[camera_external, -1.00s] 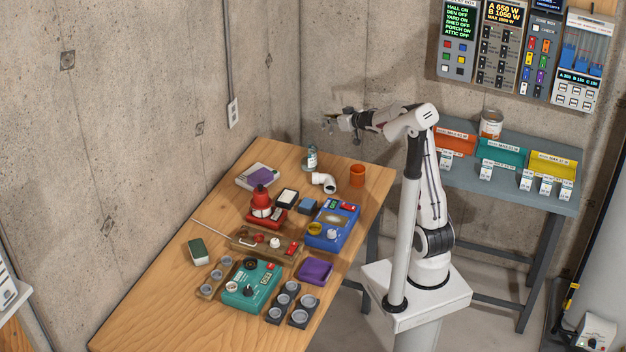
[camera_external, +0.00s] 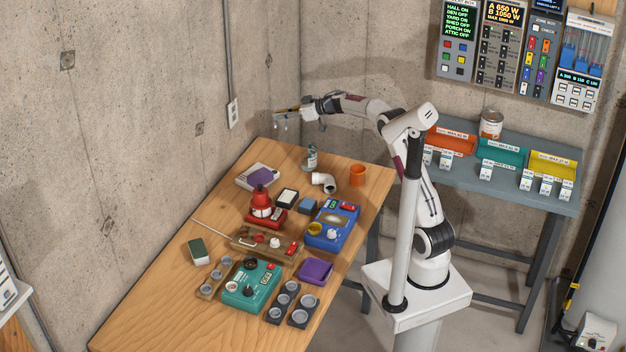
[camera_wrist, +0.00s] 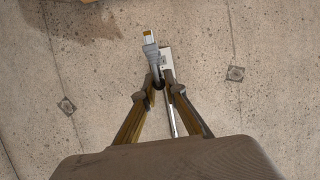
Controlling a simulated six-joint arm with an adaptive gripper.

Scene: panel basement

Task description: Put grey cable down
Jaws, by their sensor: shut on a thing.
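My gripper (camera_external: 281,114) is held up above the far left end of the wooden table (camera_external: 165,275), in front of the concrete wall. In the wrist view my gripper (camera_wrist: 158,88) is shut on the grey cable (camera_wrist: 152,55). The cable's plug end, with a yellowish tip, sticks out beyond the fingertips there. The rest of the cable is mostly hidden by the fingers. In the external view the cable is too small to make out clearly.
The table holds a red-topped device (camera_external: 262,203), a blue meter (camera_external: 333,224), a teal box (camera_external: 250,288), a clear bottle (camera_external: 312,158), a white pipe elbow (camera_external: 323,181) and an orange cup (camera_external: 357,175). A wall outlet (camera_external: 233,113) is left of my gripper. Colored trays (camera_external: 502,153) stand on the grey bench.

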